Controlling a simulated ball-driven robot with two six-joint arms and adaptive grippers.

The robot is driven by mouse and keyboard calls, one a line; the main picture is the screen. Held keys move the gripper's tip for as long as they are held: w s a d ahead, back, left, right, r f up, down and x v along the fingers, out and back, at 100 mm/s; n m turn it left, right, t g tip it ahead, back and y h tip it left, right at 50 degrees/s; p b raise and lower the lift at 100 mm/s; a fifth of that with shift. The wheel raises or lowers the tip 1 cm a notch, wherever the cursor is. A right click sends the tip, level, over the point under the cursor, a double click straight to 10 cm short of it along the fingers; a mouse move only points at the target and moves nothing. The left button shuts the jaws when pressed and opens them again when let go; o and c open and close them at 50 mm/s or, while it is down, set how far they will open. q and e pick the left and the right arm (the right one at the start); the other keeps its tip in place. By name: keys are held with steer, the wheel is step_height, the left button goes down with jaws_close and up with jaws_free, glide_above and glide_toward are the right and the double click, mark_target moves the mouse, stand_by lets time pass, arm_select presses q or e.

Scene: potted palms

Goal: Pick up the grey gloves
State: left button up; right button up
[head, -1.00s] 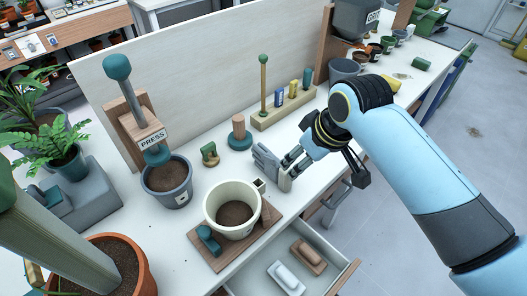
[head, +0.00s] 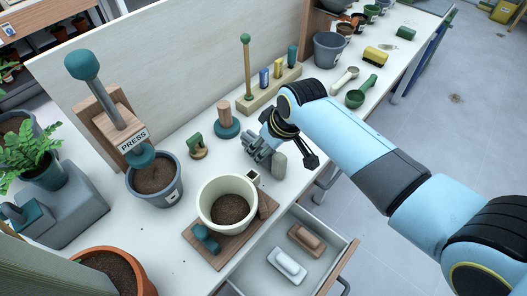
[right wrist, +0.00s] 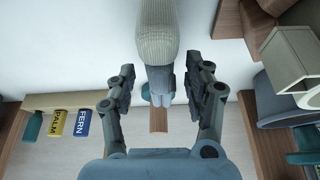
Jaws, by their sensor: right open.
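The grey gloves (head: 279,164) lie on the white worktop, right of the cream pot, partly hidden in the head view by my right gripper (head: 289,150). In the right wrist view the gloves (right wrist: 159,35) show a pale ribbed cuff and darker grey fingers, lying between the two spread fingers of my right gripper (right wrist: 163,88). The gripper is open, with a gap to the gloves on both sides. Whether its fingertips reach down to glove height is hard to tell. My left gripper is not in view.
An open drawer (head: 252,277) holding a white and a brown item juts out below the worktop. The cream pot (head: 229,181) stands on a wooden board. A label rack (head: 254,101) with a tall post, a teal-based tamper (head: 226,128) and a press (head: 113,105) stand nearby.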

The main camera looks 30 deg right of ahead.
steer(key=shift+x, duration=0.9)
steer(key=shift+c, duration=0.4)
jaws_close()
steer(key=shift+r, duration=0.1)
